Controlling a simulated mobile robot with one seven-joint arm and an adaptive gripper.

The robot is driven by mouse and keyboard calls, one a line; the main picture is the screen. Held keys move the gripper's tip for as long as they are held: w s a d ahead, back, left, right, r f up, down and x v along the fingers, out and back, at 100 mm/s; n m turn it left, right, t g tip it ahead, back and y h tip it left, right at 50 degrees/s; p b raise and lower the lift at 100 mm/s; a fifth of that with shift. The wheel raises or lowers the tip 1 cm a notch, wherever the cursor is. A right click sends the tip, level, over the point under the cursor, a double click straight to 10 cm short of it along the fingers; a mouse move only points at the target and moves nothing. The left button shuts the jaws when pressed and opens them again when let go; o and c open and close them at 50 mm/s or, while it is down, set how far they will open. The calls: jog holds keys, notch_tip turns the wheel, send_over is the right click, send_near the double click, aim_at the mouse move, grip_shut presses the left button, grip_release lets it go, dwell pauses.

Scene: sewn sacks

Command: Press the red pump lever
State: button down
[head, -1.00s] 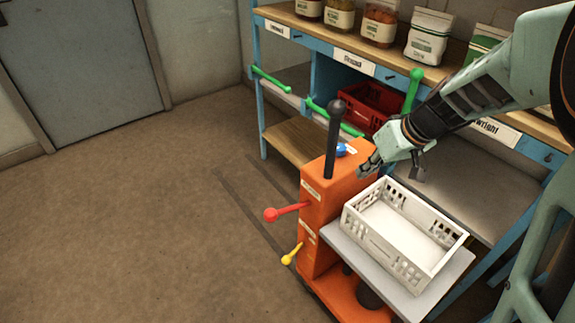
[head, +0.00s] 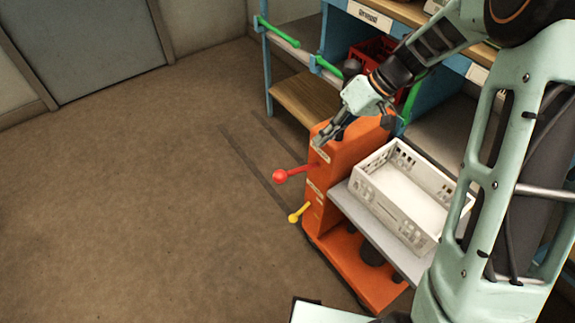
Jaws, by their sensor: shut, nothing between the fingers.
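The red pump lever (head: 292,173) sticks out to the left from the upper side of the orange lift cart (head: 349,150), with a round red ball at its end. A yellow lever (head: 299,213) sits below it on the same side. My gripper (head: 318,142) is shut and empty. It points down and left at the cart's top left edge, above the red lever in the picture and apart from its ball. Whether the fingers touch the cart cannot be told. My arm hides the cart's black handle and part of its top.
A white crate (head: 368,190) stands on the cart's grey platform (head: 345,206), right of the levers. A blue-framed bench (head: 269,75) with green handles (head: 278,33) and a red crate (head: 368,52) stands behind. The floor left of the cart is clear.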

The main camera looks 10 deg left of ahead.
aim_at(285, 177)
jog(key=b+x, duration=0.1)
jog(key=x, duration=1.3)
jog(key=shift+f+b, duration=0.15)
jog(key=shift+b, duration=0.25)
jog(key=shift+s+a+f+t+h+b, duration=0.3)
jog(key=shift+f+b, duration=0.3)
jog(key=shift+b, duration=0.2)
jog(key=shift+s+a+f+t+h+b, duration=0.2)
jog(key=shift+s+f+t+h+b, duration=0.1)
jog(key=shift+f+b, duration=0.4)
notch_tip(285, 177, down, 7)
jog(key=s+a+t+h+b, duration=0.1)
jog(key=b, duration=0.5)
jog(key=shift+s+n+t+h+b, duration=0.25)
jog(key=shift+n+t+h+b, duration=0.05)
jog(key=shift+t+b, duration=0.1)
jog(key=shift+s+r, duration=0.1)
jog(key=shift+s, duration=0.05)
jog(key=shift+r, duration=0.1)
